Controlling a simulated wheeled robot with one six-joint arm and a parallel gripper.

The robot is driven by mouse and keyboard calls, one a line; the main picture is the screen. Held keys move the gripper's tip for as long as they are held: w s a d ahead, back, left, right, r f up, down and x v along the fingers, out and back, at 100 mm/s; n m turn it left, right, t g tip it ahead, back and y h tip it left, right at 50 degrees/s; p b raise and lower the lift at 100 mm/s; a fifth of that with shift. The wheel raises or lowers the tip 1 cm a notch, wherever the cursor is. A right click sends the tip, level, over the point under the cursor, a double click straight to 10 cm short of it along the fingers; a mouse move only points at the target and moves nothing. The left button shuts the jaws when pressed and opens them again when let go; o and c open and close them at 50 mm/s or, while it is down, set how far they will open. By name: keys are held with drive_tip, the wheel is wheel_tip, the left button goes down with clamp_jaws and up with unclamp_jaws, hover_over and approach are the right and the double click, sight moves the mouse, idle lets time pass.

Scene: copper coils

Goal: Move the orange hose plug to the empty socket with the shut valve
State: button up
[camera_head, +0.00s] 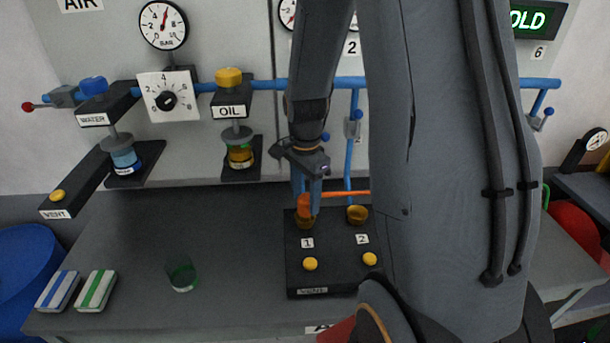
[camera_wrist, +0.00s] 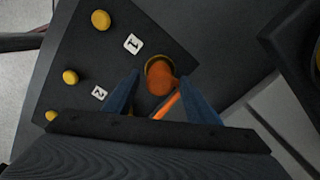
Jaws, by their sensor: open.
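The orange hose plug (camera_head: 304,206) stands in socket 1 of the dark block (camera_head: 296,270) on the bench, its orange hose (camera_head: 345,194) running off to the right. In the wrist view the plug (camera_wrist: 158,80) lies between my fingertips. My gripper (camera_head: 308,188) is open, pointing down over the plug, with a finger on either side; in the wrist view my gripper (camera_wrist: 163,84) shows clear gaps beside the plug. Socket 2 (camera_head: 357,215) looks empty, a brass ring. A blue valve lever (camera_head: 357,115) is on the pipe above socket 2; I cannot tell its state surely.
Yellow vent buttons (camera_head: 310,264) sit in front of the sockets. A green glass (camera_head: 182,275) and striped blocks (camera_head: 97,290) stand at left. The blue pipe (camera_head: 265,86) runs along the wall.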

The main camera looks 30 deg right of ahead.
wheel_tip(320, 180, up, 10)
drive_tip(key=b, duration=0.2)
drive_tip(key=s+a+f+n, duration=0.3)
drive_tip(key=s+a+n, duration=0.1)
drive_tip(key=n, duration=0.4)
drive_tip(key=s+a+f+n+t, duration=0.1)
drive_tip(key=s+a+f+n, duration=0.2)
drive_tip(key=s+a+n, duration=0.2)
drive_tip(key=n, duration=0.3)
drive_tip(key=shift+a+t, duration=0.3)
drive_tip(key=shift+f+b, duration=0.3)
drive_tip(key=shift+b, duration=0.3)
